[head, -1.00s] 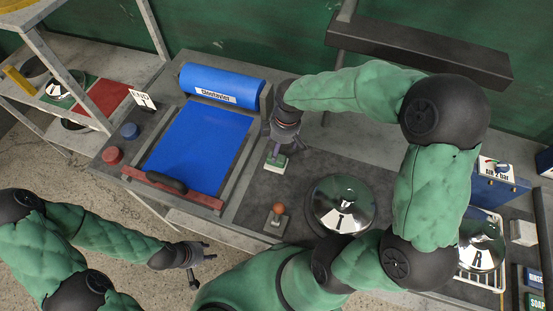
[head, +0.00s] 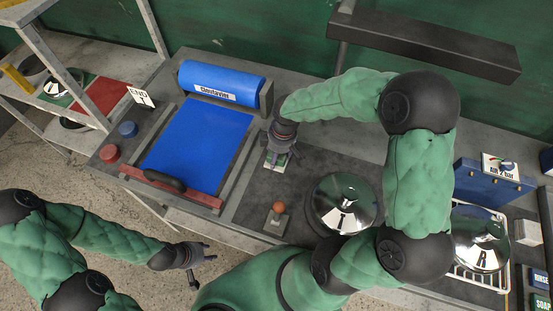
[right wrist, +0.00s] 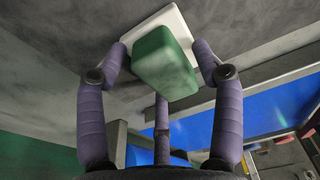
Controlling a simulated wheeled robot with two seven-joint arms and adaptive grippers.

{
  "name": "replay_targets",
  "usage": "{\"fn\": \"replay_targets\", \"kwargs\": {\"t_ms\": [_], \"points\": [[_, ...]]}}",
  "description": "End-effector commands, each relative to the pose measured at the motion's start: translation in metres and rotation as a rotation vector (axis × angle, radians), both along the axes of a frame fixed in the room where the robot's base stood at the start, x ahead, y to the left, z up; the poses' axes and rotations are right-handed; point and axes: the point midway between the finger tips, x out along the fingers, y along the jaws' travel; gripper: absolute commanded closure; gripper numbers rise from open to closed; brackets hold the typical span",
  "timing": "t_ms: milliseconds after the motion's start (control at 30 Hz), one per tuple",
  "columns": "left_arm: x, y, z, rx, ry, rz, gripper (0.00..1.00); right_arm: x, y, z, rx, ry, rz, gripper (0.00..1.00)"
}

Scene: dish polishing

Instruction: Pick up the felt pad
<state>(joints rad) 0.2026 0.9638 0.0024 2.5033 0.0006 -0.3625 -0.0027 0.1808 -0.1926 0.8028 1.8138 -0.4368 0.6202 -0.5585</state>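The felt pad (right wrist: 165,65) shows in the right wrist view as a green block on a white square base (right wrist: 178,22). In the head view the pad (head: 274,161) lies on the dark bench mat, right of the blue sheet, partly hidden by my right gripper. My right gripper (right wrist: 160,62) is open, with purple fingers on both sides of the green block and a third finger below it in the picture; contact is not clear. It also shows in the head view (head: 280,152). My left gripper (head: 206,262) is open and empty, off the bench's front edge.
A blue roll (head: 221,83) and blue sheet (head: 198,145) are left of the pad. A small stand with an orange ball (head: 278,208) and a shiny dome lid (head: 343,201) are nearer. A second lid (head: 481,240) sits in a white rack at right.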

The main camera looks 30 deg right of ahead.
Motion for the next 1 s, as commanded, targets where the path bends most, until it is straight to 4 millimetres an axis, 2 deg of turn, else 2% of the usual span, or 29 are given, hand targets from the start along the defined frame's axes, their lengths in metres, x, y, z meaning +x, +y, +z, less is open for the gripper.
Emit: {"fn": "replay_targets", "kwargs": {"t_ms": [33,100,133,467,633,767,867,1000], "points": [[0.0,0.0,0.0,0.0,0.0,0.0,0.6,0.0,0.0,0.0,0.0,0.0,0.0,0.58],[0.0,0.0,0.0,0.0,0.0,0.0,0.6,0.0,0.0,0.0,0.0,0.0,0.0,0.77],[0.0,0.0,0.0,0.0,0.0,0.0,0.6,0.0,0.0,0.0,0.0,0.0,0.0,0.84],[0.0,0.0,0.0,0.0,0.0,0.0,0.6,-0.001,0.0,0.0,0.001,0.002,0.0,0.84],[0.0,0.0,0.002,0.0,0.0,0.0,0.6,0.0,0.0,0.006,0.0,0.001,0.0,0.84],[0.0,0.0,0.005,0.0,0.0,0.0,0.6,0.0,0.0,0.019,0.0,-0.001,0.0,0.84],[0.0,0.0,0.01,0.0,0.0,0.0,0.6,0.001,0.0,0.035,-0.001,-0.002,0.001,0.84],[0.0,0.0,0.018,0.0,0.0,0.0,0.6,0.001,0.024,0.061,0.0,-0.004,0.007,0.84]]}}
